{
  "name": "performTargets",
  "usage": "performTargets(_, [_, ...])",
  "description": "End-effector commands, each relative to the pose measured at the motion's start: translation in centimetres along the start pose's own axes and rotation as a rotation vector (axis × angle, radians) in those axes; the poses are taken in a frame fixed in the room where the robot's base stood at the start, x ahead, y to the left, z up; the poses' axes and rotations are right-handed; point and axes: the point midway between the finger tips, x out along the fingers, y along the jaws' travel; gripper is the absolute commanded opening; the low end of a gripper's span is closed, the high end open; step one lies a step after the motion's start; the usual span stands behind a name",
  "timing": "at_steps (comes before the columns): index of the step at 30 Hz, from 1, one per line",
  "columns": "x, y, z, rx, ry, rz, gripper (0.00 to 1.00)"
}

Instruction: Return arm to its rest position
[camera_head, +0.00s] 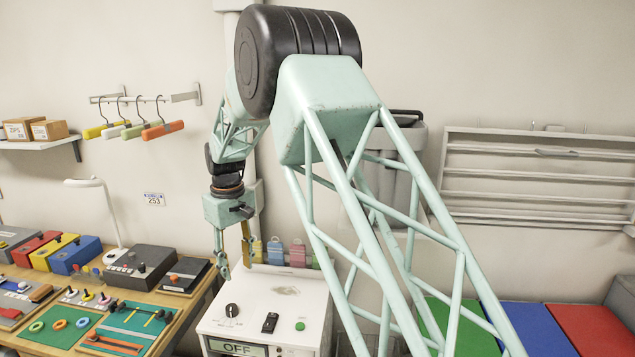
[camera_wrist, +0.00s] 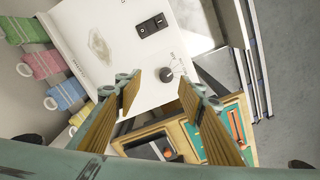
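My gripper (camera_head: 235,262) hangs from my mint-green arm, pointing down, above the left part of a white machine (camera_head: 264,290) in the head view. Its two fingers are spread apart with nothing between them. In the wrist view my gripper (camera_wrist: 160,92) also shows open and empty, with wood-coloured finger pads. The machine's white top (camera_wrist: 105,45) lies below, with a black switch (camera_wrist: 152,25) and a dark knob (camera_wrist: 166,75). My arm is bent, with its large black joint high up.
A wooden workbench (camera_head: 150,298) with coloured boxes and tool boards stands at the left, with a white lamp (camera_head: 104,205). Hangers (camera_head: 141,131) hang from a wall rail. Several coloured items (camera_head: 298,253) stand behind the machine. Green, blue and red surfaces (camera_head: 535,325) lie at the right.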

Motion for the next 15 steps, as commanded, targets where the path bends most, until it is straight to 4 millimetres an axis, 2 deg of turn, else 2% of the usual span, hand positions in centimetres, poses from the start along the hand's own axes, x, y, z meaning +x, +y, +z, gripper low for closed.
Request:
performTargets(3, [-2.2, 1.0, 1.8, 0.027, 0.011, 0.004, 0.36])
performTargets(15, [-8.5, 3.5, 8.2, 0.115, 0.041, 0.016, 0.36])
